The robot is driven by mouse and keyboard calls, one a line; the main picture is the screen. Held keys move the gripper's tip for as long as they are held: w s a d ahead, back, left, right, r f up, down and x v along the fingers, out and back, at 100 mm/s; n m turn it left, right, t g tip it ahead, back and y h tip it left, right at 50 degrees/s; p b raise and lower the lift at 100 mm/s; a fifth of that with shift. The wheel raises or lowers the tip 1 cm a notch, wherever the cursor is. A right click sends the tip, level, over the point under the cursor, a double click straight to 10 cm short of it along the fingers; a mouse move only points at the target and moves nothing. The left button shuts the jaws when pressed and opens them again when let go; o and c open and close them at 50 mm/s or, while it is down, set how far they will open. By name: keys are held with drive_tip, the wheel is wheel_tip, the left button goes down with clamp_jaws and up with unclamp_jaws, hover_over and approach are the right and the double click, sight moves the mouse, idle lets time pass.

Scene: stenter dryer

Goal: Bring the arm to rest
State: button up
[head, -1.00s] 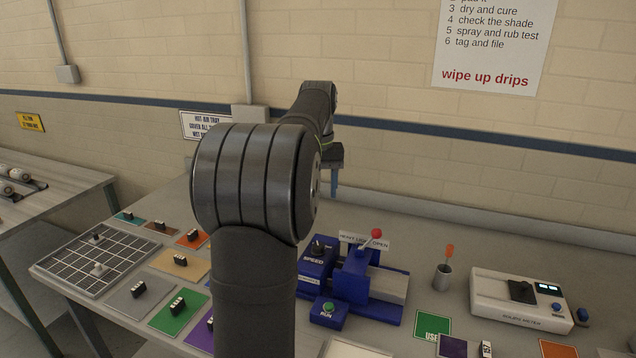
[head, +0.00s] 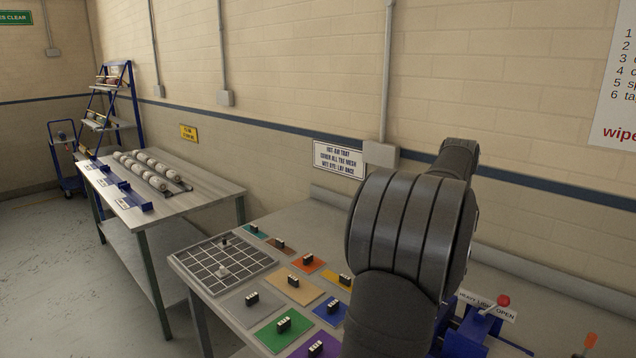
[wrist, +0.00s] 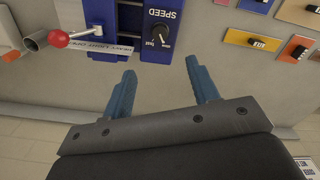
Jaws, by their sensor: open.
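My gripper (wrist: 163,92) shows in the wrist view with its two blue fingers apart and nothing between them. It is over the bench, near a blue machine (wrist: 133,25) with a SPEED dial (wrist: 161,33) and a red-knobbed lever (wrist: 62,38). In the head view my dark arm stands at the right of centre and hides my gripper. The blue machine shows there only in part, with its red knob (head: 503,300) to the right of my arm.
A mesh tray (head: 207,283) and several coloured cards, such as a green one (head: 268,337), lie on the bench left of my arm. A second table (head: 200,205) with white rollers (head: 150,178) stands further left. A blue rack (head: 130,95) stands beyond it.

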wheel_tip(320, 180, down, 14)
drive_tip(key=shift+f, duration=0.1)
idle(0.5)
wheel_tip(320, 180, up, 17)
wheel_tip(320, 180, down, 17)
drive_tip(key=shift+f, duration=0.15)
drive_tip(key=shift+m, duration=0.9)
drive_tip(key=m, duration=0.4)
drive_tip(key=shift+m, duration=0.3)
drive_tip(key=m, duration=0.5)
drive_tip(key=shift+m, duration=0.4)
drive_tip(key=shift+r, duration=1.2)
